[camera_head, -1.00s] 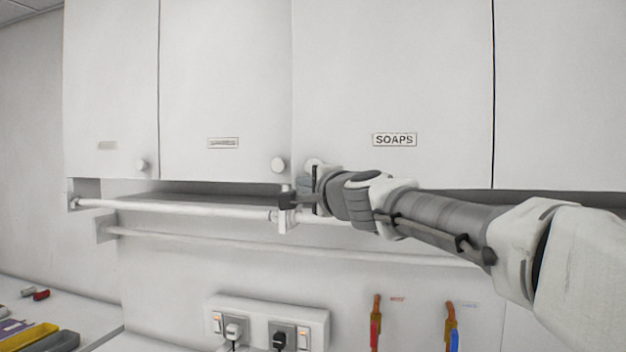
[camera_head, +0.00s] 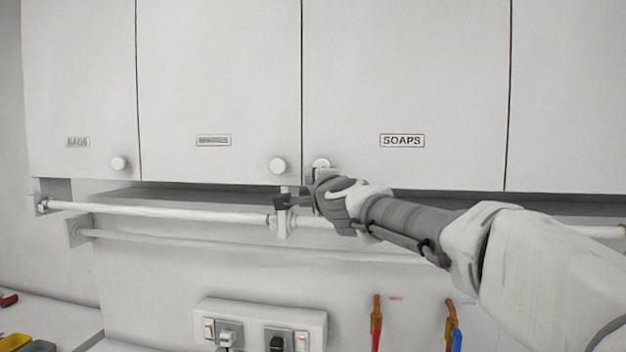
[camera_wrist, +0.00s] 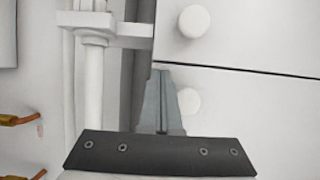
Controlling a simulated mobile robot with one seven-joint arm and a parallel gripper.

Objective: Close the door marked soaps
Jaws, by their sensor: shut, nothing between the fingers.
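The door marked SOAPS (camera_head: 405,80) is a white wall-cabinet door. It looks flush with its neighbours, with a thin dark seam on each side. Its round white knob (camera_head: 321,164) is at its lower left corner, partly hidden by my gripper. My gripper (camera_head: 282,200) is shut and empty, just below and left of that knob at the cabinet's lower edge. In the wrist view the shut fingers (camera_wrist: 162,100) lie beside the knob (camera_wrist: 188,101) at the door's edge; I cannot tell whether they touch the door.
The neighbouring door (camera_head: 215,80) has its own knob (camera_head: 278,166) close to my gripper. A white pipe (camera_head: 160,210) runs under the cabinets, with a bracket near my fingers. A socket panel (camera_head: 260,322) and coloured-handled hanging tools (camera_head: 376,325) are lower on the wall.

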